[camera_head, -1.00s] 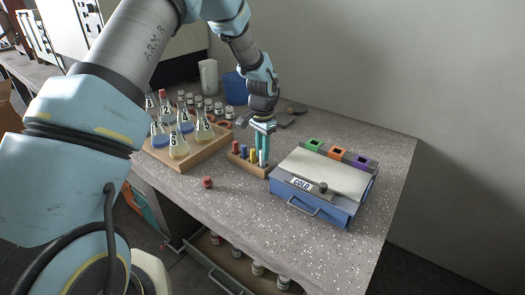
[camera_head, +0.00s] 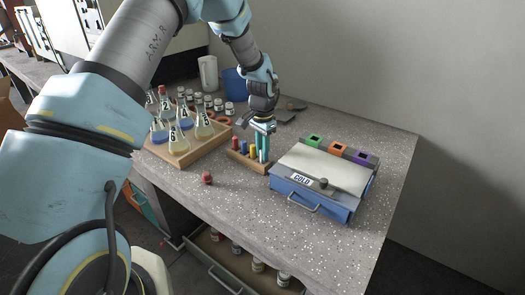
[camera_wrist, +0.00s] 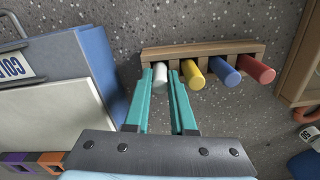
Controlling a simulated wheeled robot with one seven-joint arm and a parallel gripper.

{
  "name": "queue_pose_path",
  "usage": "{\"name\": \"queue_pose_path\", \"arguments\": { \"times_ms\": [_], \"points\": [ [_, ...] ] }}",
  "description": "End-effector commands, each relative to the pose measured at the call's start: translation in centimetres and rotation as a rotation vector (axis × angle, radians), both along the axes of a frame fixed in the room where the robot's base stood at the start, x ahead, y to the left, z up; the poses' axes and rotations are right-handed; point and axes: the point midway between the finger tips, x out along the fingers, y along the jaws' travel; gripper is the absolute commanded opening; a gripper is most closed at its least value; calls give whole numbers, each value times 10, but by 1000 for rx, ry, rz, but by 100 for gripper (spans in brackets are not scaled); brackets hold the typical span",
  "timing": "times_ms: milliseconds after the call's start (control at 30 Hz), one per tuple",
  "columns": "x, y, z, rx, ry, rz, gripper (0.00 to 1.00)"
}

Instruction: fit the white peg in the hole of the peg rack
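The white peg (camera_wrist: 160,75) stands in the end of the wooden peg rack (camera_wrist: 215,49) nearest the blue box, in line with the other pegs. My gripper (camera_wrist: 160,77) is over that end, its two teal fingers on either side of the white peg. The fingers look slightly apart from the peg, so the gripper appears open around it. In the head view my gripper (camera_head: 263,154) points down at the right end of the rack (camera_head: 240,160), and the fingers mostly hide the white peg. The peg's lower end is hidden in the rack.
Yellow (camera_wrist: 192,72), blue (camera_wrist: 224,70) and red (camera_wrist: 257,69) pegs stand beside the white one. A blue cold box (camera_head: 310,195) is close on the right, a tray of flasks (camera_head: 178,158) on the left. A red object (camera_head: 207,178) lies in front.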

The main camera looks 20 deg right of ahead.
Motion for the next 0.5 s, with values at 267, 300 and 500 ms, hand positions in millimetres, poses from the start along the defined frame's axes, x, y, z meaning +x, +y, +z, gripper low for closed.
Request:
{"name": "queue_pose_path", "arguments": {
  "times_ms": [267,300,500],
  "points": [
    [0,0,0,0,0,0,54],
    [0,0,0,0,0,0,58],
    [0,0,0,0,0,0,58]
  ]
}}
